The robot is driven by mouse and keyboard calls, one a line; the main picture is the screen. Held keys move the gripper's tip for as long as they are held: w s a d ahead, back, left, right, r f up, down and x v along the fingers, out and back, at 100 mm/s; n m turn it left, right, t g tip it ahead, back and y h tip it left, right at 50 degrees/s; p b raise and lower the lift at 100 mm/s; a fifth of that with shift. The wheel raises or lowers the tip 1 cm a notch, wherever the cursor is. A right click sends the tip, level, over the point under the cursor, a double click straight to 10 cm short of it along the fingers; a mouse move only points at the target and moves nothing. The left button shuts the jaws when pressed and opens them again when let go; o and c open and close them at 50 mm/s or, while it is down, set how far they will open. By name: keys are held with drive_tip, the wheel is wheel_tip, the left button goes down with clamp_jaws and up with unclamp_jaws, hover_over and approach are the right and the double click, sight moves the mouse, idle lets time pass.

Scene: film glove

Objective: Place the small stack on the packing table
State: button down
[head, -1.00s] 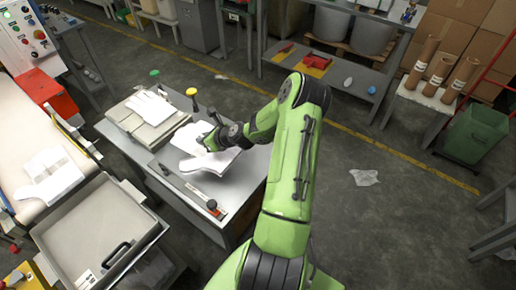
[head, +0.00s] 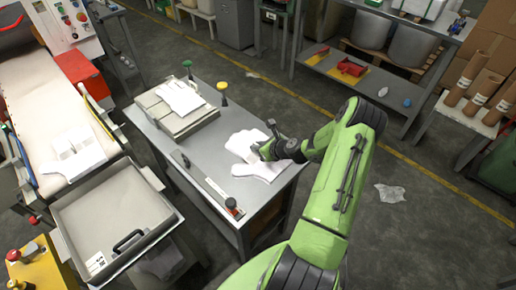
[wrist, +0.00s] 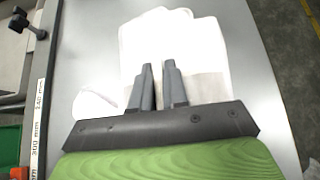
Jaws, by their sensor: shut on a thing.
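The small stack (head: 244,141) is a flat white pile of glove-shaped film at the right part of the grey packing table (head: 225,165). My gripper (head: 266,150) is shut on the small stack, coming from the right. In the wrist view the small stack (wrist: 175,35) spreads out beyond the two close fingers (wrist: 157,80), and a rounded white lobe shows at its left. It lies flat at or just above the tabletop; I cannot tell whether it touches fully. The fingertips cover part of it.
A ruler bar (head: 215,190) runs along the front edge. More white film lies on the conveyor (head: 78,158) at left.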

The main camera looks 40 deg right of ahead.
drive_tip(key=c, duration=1.1)
unclamp_jaws()
drive_tip(key=shift+c, duration=0.2)
drive_tip(key=shift+r, duration=0.25)
drive_tip(key=p+v, duration=0.2)
drive_tip(key=v, duration=1)
drive_tip(key=s+a+r+n+g, duration=0.1)
drive_tip(key=a+r+n+g, duration=0.4)
drive_tip(key=a+r+n, duration=1.05)
drive_tip(key=s+a+r+n, duration=0.4)
drive_tip(key=s+a+n, duration=0.1)
drive_tip(key=s+n, duration=0.3)
drive_tip(key=s+a+r+n+h, duration=0.1)
drive_tip(key=s+a+r+n, duration=0.4)
drive_tip(key=s+n, duration=0.3)
drive_tip(key=n, duration=0.3)
drive_tip(key=shift+s+a+h, duration=0.15)
drive_tip(key=shift+a+h, duration=0.1)
drive_tip(key=shift+h, duration=0.05)
